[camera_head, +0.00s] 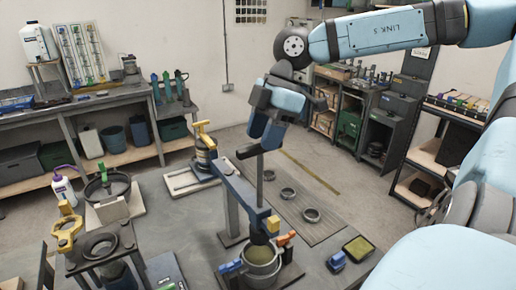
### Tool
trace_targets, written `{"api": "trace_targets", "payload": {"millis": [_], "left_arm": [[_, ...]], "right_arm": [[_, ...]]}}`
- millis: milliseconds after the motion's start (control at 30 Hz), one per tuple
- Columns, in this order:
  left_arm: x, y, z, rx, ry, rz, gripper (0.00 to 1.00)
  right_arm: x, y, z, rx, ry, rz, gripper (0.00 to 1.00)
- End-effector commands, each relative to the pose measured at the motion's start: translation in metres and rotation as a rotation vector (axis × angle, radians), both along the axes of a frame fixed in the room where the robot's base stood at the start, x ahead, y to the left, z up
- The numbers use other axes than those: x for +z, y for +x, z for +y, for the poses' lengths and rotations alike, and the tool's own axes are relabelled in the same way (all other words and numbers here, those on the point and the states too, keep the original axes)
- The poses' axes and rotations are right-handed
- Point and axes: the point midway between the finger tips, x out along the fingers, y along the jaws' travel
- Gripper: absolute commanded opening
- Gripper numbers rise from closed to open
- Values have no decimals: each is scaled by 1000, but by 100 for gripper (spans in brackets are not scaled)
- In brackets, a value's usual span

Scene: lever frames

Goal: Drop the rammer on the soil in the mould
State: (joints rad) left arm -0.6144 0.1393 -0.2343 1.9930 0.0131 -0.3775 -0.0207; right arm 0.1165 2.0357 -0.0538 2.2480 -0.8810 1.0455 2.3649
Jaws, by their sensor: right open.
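The rammer (260,183) shows as an upright grey rod. Its lower part passes the end of a dark arm of a frame, beside a yellow block (273,223). Below it stands the round grey mould (262,272), with greenish-brown soil (262,254) visible inside. Blue and orange clamps sit at the mould's sides. My right gripper (254,151) points down at the top of the rod, with its jaws open. Whether the jaws touch the rod is hard to tell. The rammer's lower end is hidden. My left gripper is not in view.
A blue item (337,261) and a tray of green material (358,247) are near the mould. A stand with yellow-handled tools (67,230) is left.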

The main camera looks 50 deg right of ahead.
Motion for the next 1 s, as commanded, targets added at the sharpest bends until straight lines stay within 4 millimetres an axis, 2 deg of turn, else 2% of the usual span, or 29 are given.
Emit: {"api": "trace_targets", "payload": {"millis": [200, 433, 633, 1000], "left_arm": [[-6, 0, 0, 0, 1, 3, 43], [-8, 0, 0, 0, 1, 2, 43], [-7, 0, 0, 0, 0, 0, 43], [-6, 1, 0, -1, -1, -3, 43]], "right_arm": [[48, -5, -19, -3, -2, -7, 45], [81, -10, -32, -3, -1, -4, 45], [91, -12, -35, 1, 0, -4, 45], [91, -12, -35, 0, 0, -3, 45]]}}
